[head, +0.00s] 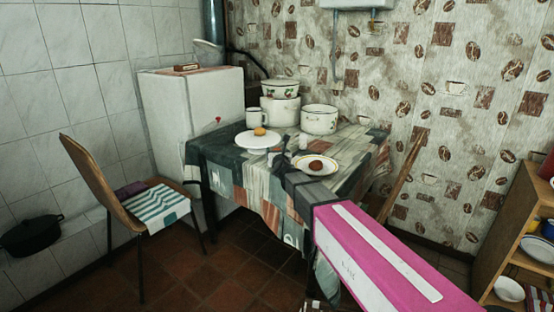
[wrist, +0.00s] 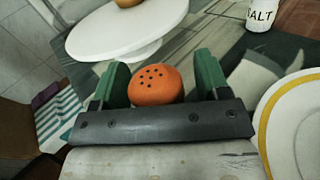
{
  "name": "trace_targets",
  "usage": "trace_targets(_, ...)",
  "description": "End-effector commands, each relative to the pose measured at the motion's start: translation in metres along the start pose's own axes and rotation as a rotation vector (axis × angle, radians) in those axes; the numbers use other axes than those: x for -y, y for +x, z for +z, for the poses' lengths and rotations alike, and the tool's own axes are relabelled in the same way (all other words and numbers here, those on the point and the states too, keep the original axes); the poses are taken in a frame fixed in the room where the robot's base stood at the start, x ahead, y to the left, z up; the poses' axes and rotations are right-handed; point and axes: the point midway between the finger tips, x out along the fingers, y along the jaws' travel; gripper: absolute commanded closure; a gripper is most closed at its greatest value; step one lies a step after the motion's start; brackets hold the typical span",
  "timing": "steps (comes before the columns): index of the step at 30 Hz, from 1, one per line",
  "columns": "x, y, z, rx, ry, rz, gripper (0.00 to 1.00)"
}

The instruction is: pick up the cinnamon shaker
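A shaker with an orange, holed cap (wrist: 157,84), which I take for the cinnamon shaker, stands between the two green fingers of my gripper (wrist: 160,72) in the wrist view. Its label and lower body are hidden behind the dark gripper bar. The fingers are spread to either side of the cap, with a narrow gap showing at the right; I cannot tell if the left one touches. In the head view my gripper (head: 286,152) is over the table between the cake stand and the plate, and I cannot make out the orange-capped shaker there.
A white salt shaker (wrist: 262,13) stands beyond my gripper at the right. A white cake stand (wrist: 125,32) is close at the left, and a yellow-rimmed plate (wrist: 270,105) at the right. A white mug (head: 253,117) and enamel pots (head: 319,121) stand at the table's back.

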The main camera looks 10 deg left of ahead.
Motion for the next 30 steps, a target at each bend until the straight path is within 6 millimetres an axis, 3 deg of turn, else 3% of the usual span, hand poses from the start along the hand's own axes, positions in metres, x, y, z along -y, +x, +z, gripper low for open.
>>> trace_targets(1,0.0,0.0,0.0,0.0,0.0,0.0,0.49)
trace_targets(4,0.0,0.0,0.0,0.0,0.0,0.0,0.82)
trace_targets(17,-0.001,0.0,0.004,0.0,0.0,0.0,0.83)
trace_targets(26,-0.003,-0.001,0.039,0.003,0.002,0.0,0.83)
trace_targets(30,-0.022,-0.007,0.051,0.002,0.003,0.002,0.83)
